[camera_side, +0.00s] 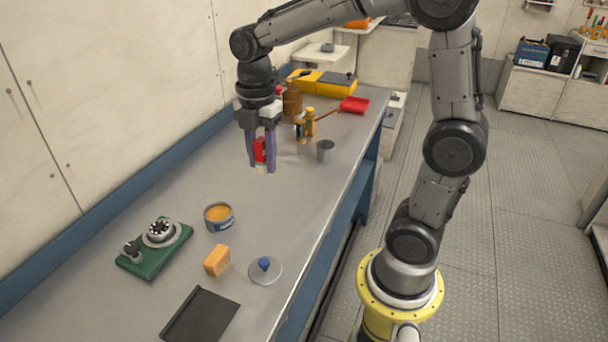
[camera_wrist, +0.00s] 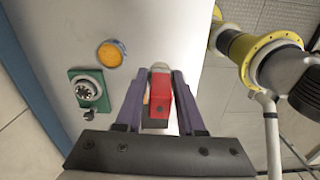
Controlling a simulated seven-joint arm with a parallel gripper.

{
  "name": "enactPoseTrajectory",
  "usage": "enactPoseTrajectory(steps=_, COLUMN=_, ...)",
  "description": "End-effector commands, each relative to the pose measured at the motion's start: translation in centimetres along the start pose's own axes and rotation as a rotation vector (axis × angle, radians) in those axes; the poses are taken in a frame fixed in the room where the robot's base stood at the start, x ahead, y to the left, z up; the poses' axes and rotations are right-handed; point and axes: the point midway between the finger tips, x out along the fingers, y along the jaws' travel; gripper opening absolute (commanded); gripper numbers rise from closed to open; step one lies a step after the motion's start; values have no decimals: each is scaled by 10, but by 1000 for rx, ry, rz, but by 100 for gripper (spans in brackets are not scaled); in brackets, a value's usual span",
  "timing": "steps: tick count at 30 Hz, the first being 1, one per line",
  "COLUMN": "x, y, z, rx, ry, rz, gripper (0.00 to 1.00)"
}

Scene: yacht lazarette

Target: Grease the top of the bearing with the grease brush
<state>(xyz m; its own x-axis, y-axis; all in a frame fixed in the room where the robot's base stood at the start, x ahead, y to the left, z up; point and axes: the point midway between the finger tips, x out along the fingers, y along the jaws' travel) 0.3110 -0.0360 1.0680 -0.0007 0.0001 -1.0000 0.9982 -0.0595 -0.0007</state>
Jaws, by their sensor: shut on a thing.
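My gripper (camera_side: 261,167) is shut on a red-handled brush (camera_side: 260,149), with its pale tip pointing down over the bench. The brush also shows between the two purple fingers in the wrist view (camera_wrist: 159,97). The bearing (camera_side: 160,231) is a round metal ring on a green base (camera_side: 152,256), at the near left of the bench; it also shows at the left of the wrist view (camera_wrist: 86,91). An open tin of orange grease (camera_side: 218,214) stands right of the bearing. My gripper is beyond both, apart from them.
An orange block (camera_side: 216,261), a clear disc with a blue knob (camera_side: 265,266) and a dark tray (camera_side: 201,316) lie at the near end. A grey cup (camera_side: 326,151), a brown bottle (camera_side: 292,102) and a red scoop (camera_side: 354,104) stand farther back. The middle of the bench is clear.

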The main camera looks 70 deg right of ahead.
Motion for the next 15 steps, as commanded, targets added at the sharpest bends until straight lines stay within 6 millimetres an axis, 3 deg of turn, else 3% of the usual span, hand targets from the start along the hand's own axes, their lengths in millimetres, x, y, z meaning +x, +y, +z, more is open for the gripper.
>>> enactPoseTrajectory(steps=3, x=6, y=43, z=-6, rx=-7, ry=0, rz=-3, gripper=0)
enactPoseTrajectory(steps=9, x=30, y=98, z=-19, rx=-26, ry=0, rz=-3, gripper=0)
enactPoseTrajectory(steps=15, x=61, y=119, z=-30, rx=-52, ry=0, rz=-2, gripper=0)
